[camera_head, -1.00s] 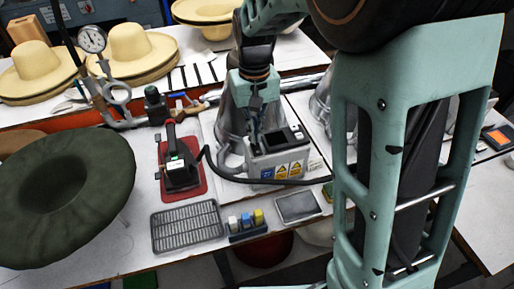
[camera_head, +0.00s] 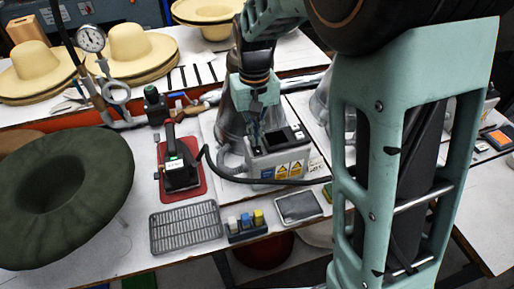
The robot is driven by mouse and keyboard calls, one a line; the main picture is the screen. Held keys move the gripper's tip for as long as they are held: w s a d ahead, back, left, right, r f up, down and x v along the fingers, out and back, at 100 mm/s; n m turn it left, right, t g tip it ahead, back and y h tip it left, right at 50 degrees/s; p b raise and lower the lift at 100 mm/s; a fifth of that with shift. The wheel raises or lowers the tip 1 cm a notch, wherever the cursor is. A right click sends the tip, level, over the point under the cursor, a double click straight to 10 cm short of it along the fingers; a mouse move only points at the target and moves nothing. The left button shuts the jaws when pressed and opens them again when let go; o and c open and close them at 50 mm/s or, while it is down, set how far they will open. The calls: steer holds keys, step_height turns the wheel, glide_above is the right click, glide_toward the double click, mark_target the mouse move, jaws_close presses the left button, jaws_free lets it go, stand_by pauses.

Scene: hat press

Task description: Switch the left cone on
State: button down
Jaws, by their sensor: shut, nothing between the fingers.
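The left cone (camera_head: 229,118) is a grey metal steamer standing on the bench. Its pale control box (camera_head: 281,165) is at its front, with yellow warning labels, a blue label and a dark panel on top. My gripper (camera_head: 257,140) points down at the left part of the box top, between the cone and the dark panel. Its fingers are shut with nothing between them. I cannot tell whether the fingertips touch the box or a switch there. My arm hides part of the cone. A second cone (camera_head: 322,108) is partly hidden behind my arm, to the right.
A black iron (camera_head: 181,170) stands on a red mat left of the box, its dark hose running across the box front. A grey rack (camera_head: 187,228), small coloured bottles (camera_head: 246,222) and a shallow tray (camera_head: 298,206) lie along the front edge. A dark green hat (camera_head: 100,215) is at left.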

steer(key=shift+f, duration=0.3)
steer(key=shift+r, duration=0.1)
steer(key=shift+r+p, duration=2.65)
steer(key=shift+r, duration=0.85)
